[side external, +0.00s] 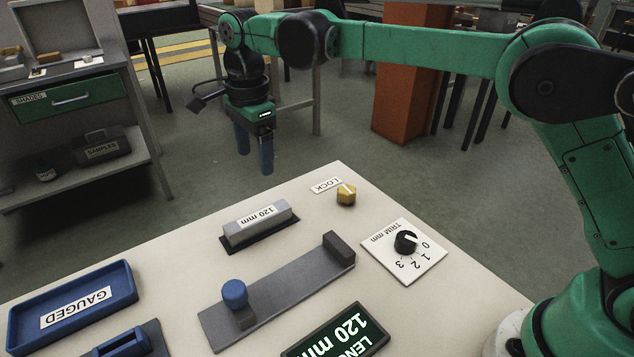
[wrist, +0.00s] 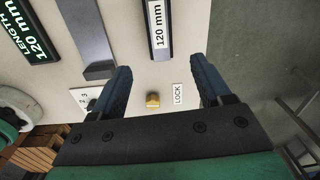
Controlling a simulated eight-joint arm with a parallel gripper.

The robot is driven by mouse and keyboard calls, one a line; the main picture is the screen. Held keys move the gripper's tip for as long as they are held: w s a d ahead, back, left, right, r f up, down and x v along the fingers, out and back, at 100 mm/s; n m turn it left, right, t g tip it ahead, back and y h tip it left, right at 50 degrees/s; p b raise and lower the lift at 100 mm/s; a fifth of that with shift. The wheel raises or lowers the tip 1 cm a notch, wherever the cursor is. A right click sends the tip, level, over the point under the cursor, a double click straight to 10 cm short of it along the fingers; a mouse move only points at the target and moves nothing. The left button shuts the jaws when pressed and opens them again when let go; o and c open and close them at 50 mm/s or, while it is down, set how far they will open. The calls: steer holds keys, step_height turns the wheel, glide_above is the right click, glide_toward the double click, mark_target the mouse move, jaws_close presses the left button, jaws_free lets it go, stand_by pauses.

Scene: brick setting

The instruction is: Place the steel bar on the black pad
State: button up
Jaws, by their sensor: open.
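The steel bar (side external: 257,225) is a grey block with a "120 mm" label on top. It lies on the black pad (side external: 284,237), which shows as a thin dark border around its base. In the wrist view the bar (wrist: 160,50) is at the top middle, partly cut off by the frame edge. My gripper (side external: 254,164) is open and empty. It hangs with fingers down above the table's far edge, behind the bar and apart from it. In the wrist view my gripper's fingers (wrist: 162,82) are spread wide with nothing between them.
A gauge fixture (side external: 285,292) with a blue knob (side external: 235,293) stands in front of the bar. A yellow lock knob (side external: 346,194), a trim dial (side external: 406,242), a length display (side external: 340,335) and a blue "GAUGED" tray (side external: 118,283) are also on the table (side external: 185,255).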

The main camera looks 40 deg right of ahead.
steer(key=s+d+r+n+t, duration=0.4)
steer(key=s+d+r+n, duration=0.1)
steer(key=s+d+n, duration=0.4)
steer(key=s+d+f+n+t, duration=0.2)
steer(key=s+d+f+n, duration=0.3)
steer(key=s+n, duration=0.2)
steer(key=shift+s+d+n+t, duration=0.25)
steer(key=shift+s+n+t, duration=0.15)
steer(key=shift+n, duration=0.1)
steer(key=shift+f, duration=0.1)
